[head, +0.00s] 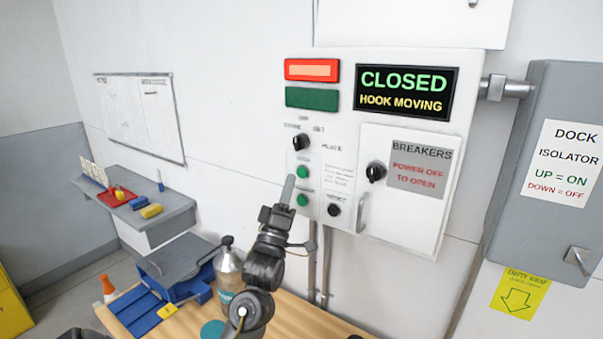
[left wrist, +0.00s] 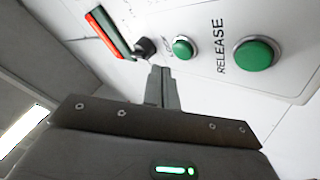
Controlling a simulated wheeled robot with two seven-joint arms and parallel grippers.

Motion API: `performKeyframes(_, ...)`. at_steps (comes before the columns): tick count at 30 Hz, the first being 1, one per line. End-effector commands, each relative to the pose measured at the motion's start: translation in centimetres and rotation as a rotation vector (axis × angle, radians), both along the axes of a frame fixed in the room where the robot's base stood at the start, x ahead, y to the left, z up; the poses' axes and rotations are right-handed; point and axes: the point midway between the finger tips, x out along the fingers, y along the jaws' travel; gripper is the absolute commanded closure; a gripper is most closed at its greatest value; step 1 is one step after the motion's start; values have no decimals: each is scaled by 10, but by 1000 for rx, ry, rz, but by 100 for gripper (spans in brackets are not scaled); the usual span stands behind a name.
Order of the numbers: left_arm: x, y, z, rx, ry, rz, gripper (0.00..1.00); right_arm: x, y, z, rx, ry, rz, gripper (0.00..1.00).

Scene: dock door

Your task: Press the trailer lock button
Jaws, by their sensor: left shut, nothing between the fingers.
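The control panel (head: 335,110) hangs on the white wall. It bears an upper green button (head: 302,172) and a lower green button (head: 302,199). In the left wrist view the smaller green button (left wrist: 182,47) has a short label, apparently LOCK, and the larger one (left wrist: 256,54) is labelled RELEASE. My left gripper (head: 289,181) is shut and empty, its tips just left of the two buttons in the head view. In the left wrist view its fingertips (left wrist: 160,74) are near the lock button, seemingly apart from it. My right gripper is out of view.
The panel's display (head: 404,93) reads CLOSED, HOOK MOVING. The red lamp (head: 312,70) looks lit and the green lamp (head: 312,98) dark. A black selector knob (head: 301,142) sits above the buttons. A bottle (head: 229,272) stands on the wooden bench (head: 290,315) below.

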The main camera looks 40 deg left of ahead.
Motion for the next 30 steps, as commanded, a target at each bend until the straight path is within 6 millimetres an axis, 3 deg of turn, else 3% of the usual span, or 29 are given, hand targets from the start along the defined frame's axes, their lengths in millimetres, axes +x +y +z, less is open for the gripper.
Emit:
performKeyframes(12, -33, -4, 0, 0, 1, -1, 100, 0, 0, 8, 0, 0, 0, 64)
performKeyframes(30, -34, -4, 0, 0, 0, 0, 100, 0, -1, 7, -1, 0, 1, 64)
